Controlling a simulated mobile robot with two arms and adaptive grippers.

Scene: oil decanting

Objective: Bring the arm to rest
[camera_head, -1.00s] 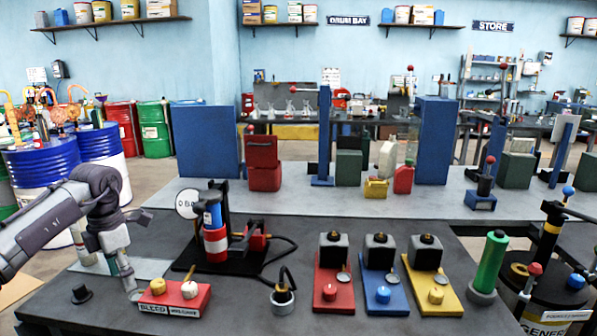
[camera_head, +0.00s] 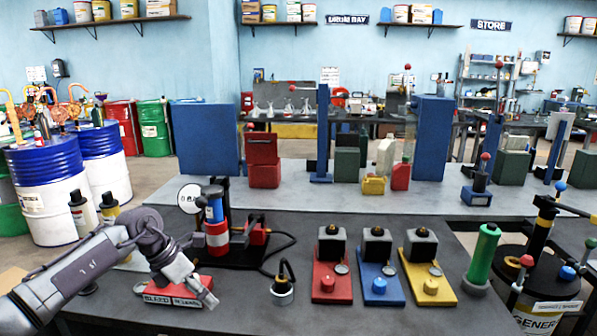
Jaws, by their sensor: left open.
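My left arm comes in from the left edge. Its left gripper (camera_head: 208,299) points down and to the right, over the right part of the red box (camera_head: 166,301) labelled BLEED. The jaws are open and I see nothing held in them. The gripper hides much of the top of that box; whether it touches the box I cannot tell. My right gripper is not in view.
Behind the gripper stands a black rig with a red, white and blue cylinder (camera_head: 216,239). A small black-topped pot (camera_head: 282,291) and red (camera_head: 331,290), blue (camera_head: 380,290) and yellow (camera_head: 431,285) stations stand to the right. The front table between is clear.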

